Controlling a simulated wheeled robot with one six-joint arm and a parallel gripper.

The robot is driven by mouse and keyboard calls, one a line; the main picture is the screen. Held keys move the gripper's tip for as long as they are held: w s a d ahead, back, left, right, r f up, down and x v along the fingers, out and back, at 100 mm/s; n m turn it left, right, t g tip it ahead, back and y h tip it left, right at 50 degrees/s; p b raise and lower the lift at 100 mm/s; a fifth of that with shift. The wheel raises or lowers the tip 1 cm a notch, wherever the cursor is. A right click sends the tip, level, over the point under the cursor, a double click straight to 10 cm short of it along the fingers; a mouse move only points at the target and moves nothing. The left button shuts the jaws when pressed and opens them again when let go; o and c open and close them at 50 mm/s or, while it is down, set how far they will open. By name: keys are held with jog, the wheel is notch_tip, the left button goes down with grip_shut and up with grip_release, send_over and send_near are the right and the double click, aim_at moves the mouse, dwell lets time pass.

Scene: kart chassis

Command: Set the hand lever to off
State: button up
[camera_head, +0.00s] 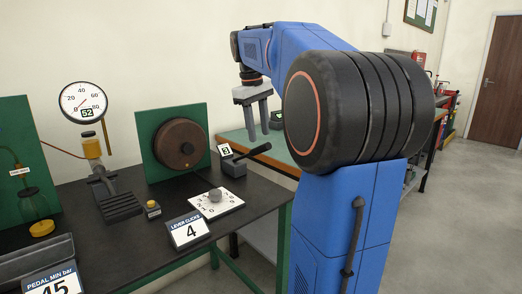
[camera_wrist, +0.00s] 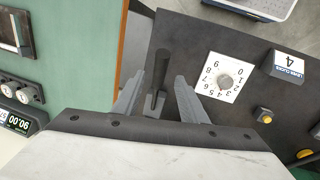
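The hand lever (camera_head: 236,166) is a dark block with a black-gripped handle, on the right part of the black bench top. In the head view its handle slants up to the right. A small display (camera_head: 225,150) beside it reads 3. My gripper (camera_head: 257,128) points down, above and beyond the lever. In the wrist view the lever (camera_wrist: 160,75) shows between the two grey fingers of my gripper (camera_wrist: 157,90), which are apart and empty. I see no contact. A sign (camera_head: 189,231) reads "LEVER CLICKS 4".
A white numbered dial plate (camera_head: 226,207) with a grey knob lies near the lever. A green panel with a brown wheel (camera_head: 180,143), a pedal (camera_head: 118,200) and a round gauge (camera_head: 83,102) stand to the left. A green-topped bench (camera_head: 232,137) is behind.

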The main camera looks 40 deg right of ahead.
aim_at(261, 149)
jog(key=f, duration=0.4)
jog(key=d+f, duration=0.1)
jog(key=f, duration=0.2)
jog(key=shift+w+d+f, duration=0.1)
grip_shut()
jog(key=shift+f, duration=0.1)
